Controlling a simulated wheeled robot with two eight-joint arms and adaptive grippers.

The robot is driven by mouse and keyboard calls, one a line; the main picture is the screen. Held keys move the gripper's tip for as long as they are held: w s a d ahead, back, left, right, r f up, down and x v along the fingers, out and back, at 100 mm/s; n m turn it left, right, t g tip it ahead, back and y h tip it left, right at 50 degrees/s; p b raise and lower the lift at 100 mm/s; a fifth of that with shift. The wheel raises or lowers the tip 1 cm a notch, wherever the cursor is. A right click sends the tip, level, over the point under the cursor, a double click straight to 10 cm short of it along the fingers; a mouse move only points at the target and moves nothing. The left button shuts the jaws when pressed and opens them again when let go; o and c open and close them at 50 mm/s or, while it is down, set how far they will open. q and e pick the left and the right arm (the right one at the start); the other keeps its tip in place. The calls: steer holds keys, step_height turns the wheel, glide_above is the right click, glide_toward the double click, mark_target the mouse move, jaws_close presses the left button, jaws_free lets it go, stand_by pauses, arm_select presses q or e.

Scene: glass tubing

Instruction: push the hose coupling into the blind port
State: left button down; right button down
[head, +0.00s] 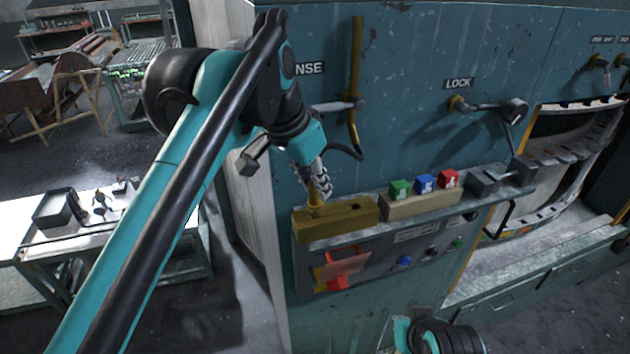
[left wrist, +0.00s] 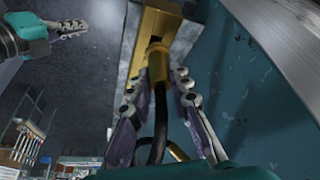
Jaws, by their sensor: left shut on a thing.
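My left gripper (head: 319,188) is shut on the brass hose coupling (head: 314,198), above the left part of a brass block (head: 350,218) on the panel's ledge. In the left wrist view the coupling (left wrist: 157,62) lies between the two fingers (left wrist: 155,90), its far end at the block (left wrist: 158,20). A black hose (left wrist: 160,118) runs back from it. The blind port itself is hidden, so I cannot tell how deep the coupling sits. My right gripper (left wrist: 72,29) shows at the upper left of the left wrist view, away from the block; its opening is unclear.
Beside the block, a tan holder (head: 420,205) carries green (head: 400,190), blue (head: 424,184) and red (head: 448,179) cubes. A yellow lever (head: 356,70) and a LOCK handle (head: 485,106) stick out of the blue cabinet. A red-orange part (head: 345,264) hangs below the ledge.

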arm_select(q)
steer(key=shift+f+b, duration=0.75)
steer(key=shift+f, duration=0.55)
steer(key=c, duration=1.3)
jaws_free()
steer(key=shift+r, duration=0.1)
steer(key=v, duration=1.2)
